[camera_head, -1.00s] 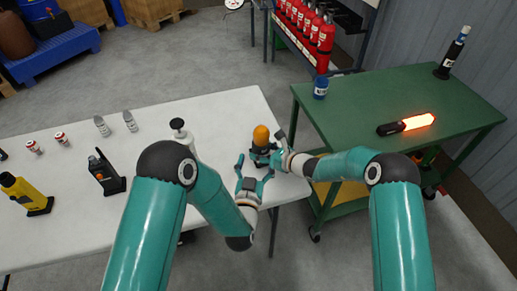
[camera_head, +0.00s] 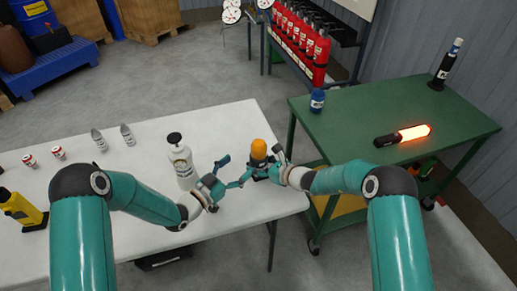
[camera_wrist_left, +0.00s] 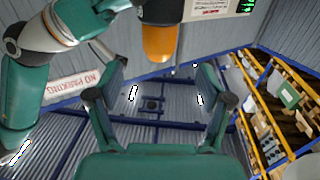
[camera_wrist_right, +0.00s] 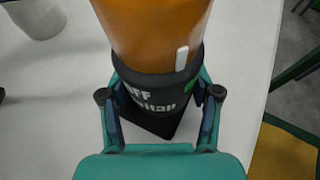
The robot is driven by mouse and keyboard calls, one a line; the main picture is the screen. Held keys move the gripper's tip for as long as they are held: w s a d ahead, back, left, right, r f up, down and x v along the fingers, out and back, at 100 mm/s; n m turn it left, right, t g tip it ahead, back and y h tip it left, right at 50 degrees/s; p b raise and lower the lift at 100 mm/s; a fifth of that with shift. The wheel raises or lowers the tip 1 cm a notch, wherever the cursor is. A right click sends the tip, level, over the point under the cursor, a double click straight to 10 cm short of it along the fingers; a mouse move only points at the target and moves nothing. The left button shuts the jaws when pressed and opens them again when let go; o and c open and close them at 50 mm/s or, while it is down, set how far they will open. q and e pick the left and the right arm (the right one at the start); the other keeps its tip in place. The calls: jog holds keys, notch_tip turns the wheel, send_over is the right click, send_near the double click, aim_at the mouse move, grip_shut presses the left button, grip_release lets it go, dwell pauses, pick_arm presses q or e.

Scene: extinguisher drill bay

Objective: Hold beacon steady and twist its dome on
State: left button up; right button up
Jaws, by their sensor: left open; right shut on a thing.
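The beacon has an orange dome (camera_head: 259,148) on a black base (camera_head: 260,167) and stands upright near the table's right end. My right gripper (camera_head: 274,168) is shut around the base from the right. In the right wrist view the dome (camera_wrist_right: 150,30) meets the black collar (camera_wrist_right: 155,98). A white mark on the dome sits just above and slightly left of a green mark on the collar. My left gripper (camera_head: 231,174) is open and empty, left of the beacon and apart from the dome. The left wrist view shows the dome (camera_wrist_left: 160,42) beyond its fingers.
A white bottle with a black top (camera_head: 182,165) stands left of my left gripper on the white table (camera_head: 100,185).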

aim_at(256, 154)
pick_arm(q)
jog(key=x, duration=1)
jog(key=shift+w+d, duration=0.15)
jog(key=shift+d, duration=0.05)
jog(key=shift+c, duration=0.3)
jog(key=c, duration=1.1)
jog(key=shift+c, duration=0.2)
jog(key=shift+r, duration=0.1)
jog(key=n+t+y, duration=0.2)
jog(key=y, duration=0.1)
jog(key=shift+d, duration=0.1)
jog(key=shift+n+t+y, duration=0.7)
jog(key=shift+n+y, duration=0.5)
jog(key=shift+y, duration=0.3)
